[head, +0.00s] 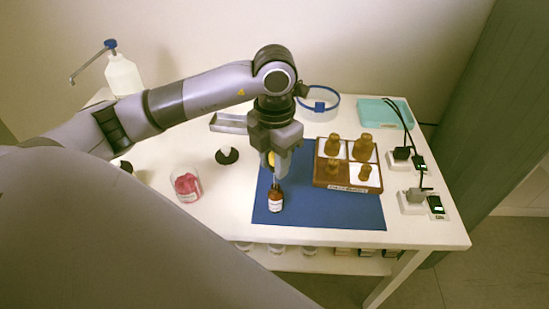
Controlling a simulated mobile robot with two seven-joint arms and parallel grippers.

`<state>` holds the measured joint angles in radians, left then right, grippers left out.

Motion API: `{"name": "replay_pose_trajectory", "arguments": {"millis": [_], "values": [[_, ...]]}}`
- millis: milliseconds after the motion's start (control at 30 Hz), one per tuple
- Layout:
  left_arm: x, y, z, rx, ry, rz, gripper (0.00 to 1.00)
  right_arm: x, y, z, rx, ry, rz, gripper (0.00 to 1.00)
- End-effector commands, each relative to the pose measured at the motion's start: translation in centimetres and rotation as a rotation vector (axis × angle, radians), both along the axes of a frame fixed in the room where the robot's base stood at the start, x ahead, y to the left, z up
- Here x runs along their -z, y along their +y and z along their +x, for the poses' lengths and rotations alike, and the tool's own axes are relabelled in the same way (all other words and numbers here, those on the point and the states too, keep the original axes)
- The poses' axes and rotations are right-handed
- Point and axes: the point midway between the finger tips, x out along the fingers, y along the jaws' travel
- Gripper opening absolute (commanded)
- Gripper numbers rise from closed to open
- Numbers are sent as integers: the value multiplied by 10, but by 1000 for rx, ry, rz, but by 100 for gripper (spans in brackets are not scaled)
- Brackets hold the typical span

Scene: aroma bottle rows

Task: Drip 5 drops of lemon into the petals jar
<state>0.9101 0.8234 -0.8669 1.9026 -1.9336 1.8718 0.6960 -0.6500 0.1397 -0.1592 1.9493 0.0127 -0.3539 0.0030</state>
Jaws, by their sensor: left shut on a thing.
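A small brown bottle (276,200) with a white label stands on the blue mat (330,211); its label is too small to read. My left gripper (277,172) points down right above the bottle, its fingers shut on a small yellow part (271,159), which looks like a dropper bulb. The fingers partly hide it, and I cannot tell whether it is still seated in the bottle's neck. The petals jar (187,184), a clear glass with pink petals inside, stands on the white table left of the mat. My right gripper is not in view.
A wooden tray (346,189) with several wooden-topped pieces sits at the mat's right. Black-based items (227,156), a metal tray (229,123), a blue-rimmed clear bowl (318,104), a teal box (384,112), a pump bottle (123,76) and cabled devices (413,202) stand around. The front mat is clear.

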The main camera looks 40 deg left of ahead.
Motion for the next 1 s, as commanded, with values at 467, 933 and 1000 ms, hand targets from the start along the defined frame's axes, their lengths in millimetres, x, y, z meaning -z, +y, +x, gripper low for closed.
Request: {"name": "replay_pose_trajectory", "arguments": {"millis": [467,933,1000], "values": [[21,0,0,-1,0,0,5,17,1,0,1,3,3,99],[40,0,0,-1,0,0,5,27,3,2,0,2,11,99],[43,0,0,-1,0,0,5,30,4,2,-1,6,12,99]]}}
